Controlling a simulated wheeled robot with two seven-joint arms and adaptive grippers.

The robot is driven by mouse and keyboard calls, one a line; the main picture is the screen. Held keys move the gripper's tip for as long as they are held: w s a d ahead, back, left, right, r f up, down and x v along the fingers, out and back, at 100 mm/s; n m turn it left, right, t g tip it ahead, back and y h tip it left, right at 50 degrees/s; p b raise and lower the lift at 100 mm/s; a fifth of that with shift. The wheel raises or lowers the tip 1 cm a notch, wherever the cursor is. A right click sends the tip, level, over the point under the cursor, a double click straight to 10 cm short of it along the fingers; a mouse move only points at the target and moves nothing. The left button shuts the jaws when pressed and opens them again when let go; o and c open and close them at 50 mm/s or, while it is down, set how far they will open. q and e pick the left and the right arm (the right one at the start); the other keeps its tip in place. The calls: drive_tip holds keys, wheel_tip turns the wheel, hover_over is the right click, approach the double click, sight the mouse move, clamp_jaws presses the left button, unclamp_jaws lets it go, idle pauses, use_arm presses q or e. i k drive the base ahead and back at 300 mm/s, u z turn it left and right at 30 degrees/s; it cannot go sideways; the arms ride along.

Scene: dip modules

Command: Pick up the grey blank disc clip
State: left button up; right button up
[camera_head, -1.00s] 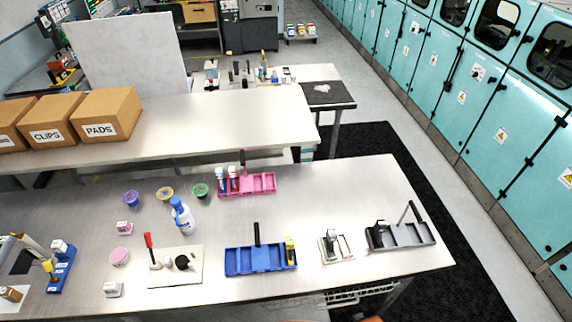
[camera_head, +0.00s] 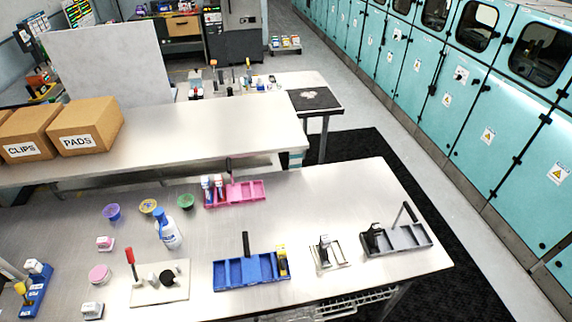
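No piece can be told for certain as the grey blank disc clip at this size. A small pale grey-white block (camera_head: 92,310) lies at the front left of the near table, and its marking is too small to read. A grey tray (camera_head: 408,238) at the table's right end holds a dark upright piece (camera_head: 375,238). A small light frame (camera_head: 333,262) left of it also holds a dark upright piece (camera_head: 324,249). Neither of my grippers shows in the head view.
A blue tray (camera_head: 232,274) and a pale board (camera_head: 150,294) with a red-handled tool (camera_head: 131,262) lie along the front. A pink tray (camera_head: 245,197), a white bottle (camera_head: 171,236) and small bowls stand behind. The table's middle right is clear.

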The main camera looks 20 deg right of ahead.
sight(324, 241)
drive_tip(key=k, duration=1.1)
drive_tip(key=u, duration=0.8)
drive_tip(key=i, duration=1)
drive_tip(key=z, duration=0.75)
drive_tip(key=i, duration=0.75)
drive_tip(key=z, duration=0.9)
